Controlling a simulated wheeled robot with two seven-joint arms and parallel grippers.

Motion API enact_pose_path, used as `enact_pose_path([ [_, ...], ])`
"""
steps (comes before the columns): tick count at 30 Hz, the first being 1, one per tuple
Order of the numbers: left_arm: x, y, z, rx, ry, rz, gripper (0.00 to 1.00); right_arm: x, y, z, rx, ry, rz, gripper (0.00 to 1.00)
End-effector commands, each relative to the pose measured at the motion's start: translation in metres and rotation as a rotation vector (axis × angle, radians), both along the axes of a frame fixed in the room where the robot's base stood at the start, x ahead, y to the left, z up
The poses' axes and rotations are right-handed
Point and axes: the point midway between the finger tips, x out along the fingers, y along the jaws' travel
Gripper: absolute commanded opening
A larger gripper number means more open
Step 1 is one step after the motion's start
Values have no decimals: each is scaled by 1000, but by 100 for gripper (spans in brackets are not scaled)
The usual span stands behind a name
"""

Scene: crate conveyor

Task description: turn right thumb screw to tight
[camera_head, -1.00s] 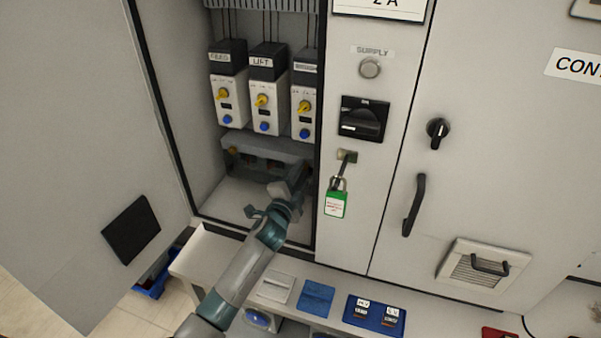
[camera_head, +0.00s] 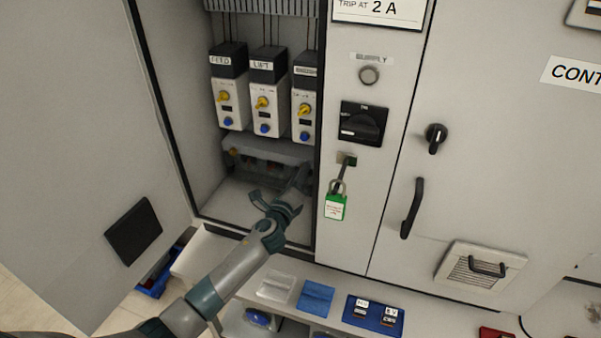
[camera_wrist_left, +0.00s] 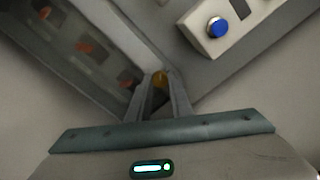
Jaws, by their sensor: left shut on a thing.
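The grey terminal block (camera_head: 262,150) sits low inside the open cabinet. A brass thumb screw (camera_head: 233,152) shows at its left end. The right thumb screw (camera_wrist_left: 160,77) shows in the left wrist view as a yellow-brown knob between my fingertips, at the end of the block (camera_wrist_left: 72,52). My left gripper (camera_head: 299,177) reaches to the block's right end and hides that screw in the head view. In the left wrist view my left gripper (camera_wrist_left: 160,88) is shut on the right thumb screw. How tight the screw is cannot be told. My right gripper is not in view.
Breakers with yellow knobs and blue buttons (camera_head: 263,128) hang just above the block. The cabinet's right post carries a black switch (camera_head: 362,124) and a green padlock tag (camera_head: 335,207). The open door (camera_head: 85,130) stands left. A shelf (camera_head: 205,255) lies below.

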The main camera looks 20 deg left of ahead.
Motion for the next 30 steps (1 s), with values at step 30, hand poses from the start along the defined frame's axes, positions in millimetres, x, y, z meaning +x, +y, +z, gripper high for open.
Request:
enact_pose_path([
  [30,-1,0,-1,734,-22,-1,0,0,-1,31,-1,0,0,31],
])
